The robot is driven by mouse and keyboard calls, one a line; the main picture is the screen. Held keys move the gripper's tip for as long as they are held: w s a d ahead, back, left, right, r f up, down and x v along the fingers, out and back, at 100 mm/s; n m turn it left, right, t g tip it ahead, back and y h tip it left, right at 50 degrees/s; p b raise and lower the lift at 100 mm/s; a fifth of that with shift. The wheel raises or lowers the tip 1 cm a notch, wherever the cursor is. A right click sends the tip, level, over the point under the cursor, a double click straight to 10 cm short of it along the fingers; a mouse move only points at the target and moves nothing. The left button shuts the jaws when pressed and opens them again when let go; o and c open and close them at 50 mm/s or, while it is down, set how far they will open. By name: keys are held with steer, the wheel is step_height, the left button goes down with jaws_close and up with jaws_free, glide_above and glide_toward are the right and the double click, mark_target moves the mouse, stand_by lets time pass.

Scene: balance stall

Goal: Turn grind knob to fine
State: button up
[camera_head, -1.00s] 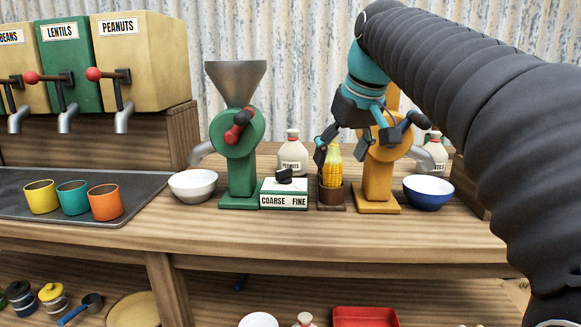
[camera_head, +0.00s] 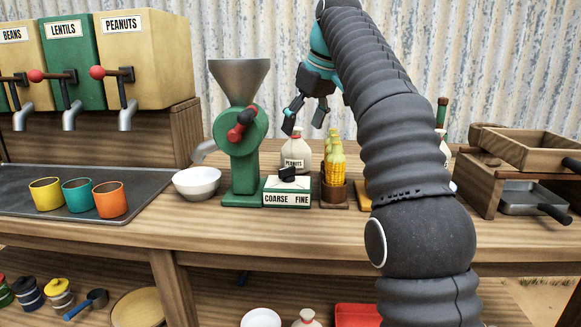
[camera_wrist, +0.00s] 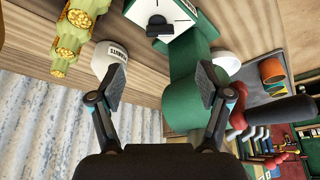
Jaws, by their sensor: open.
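The grind knob (camera_head: 287,174) is a small black knob on top of a white and green box (camera_head: 287,192) labelled COARSE on the left and FINE on the right. The box stands at the foot of the green grinder (camera_head: 241,165). In the wrist view the knob (camera_wrist: 159,28) and box (camera_wrist: 174,12) show at the top, upside down. My gripper (camera_head: 305,131) is open and empty, above and behind the box, near the top of the peanuts bottle (camera_head: 296,155). In the wrist view its fingers (camera_wrist: 163,88) are spread, with the knob beyond them.
A holder with corn cobs (camera_head: 335,170) stands right of the box. A white bowl (camera_head: 197,183) is left of the grinder. The grinder's red-tipped crank (camera_head: 243,121) sticks out. My arm hides much of the counter to the right.

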mark_target(289, 169)
steer(key=b+x, duration=0.2)
steer(key=x, duration=1)
steer(key=shift+f, duration=0.2)
steer(key=c, duration=1.2)
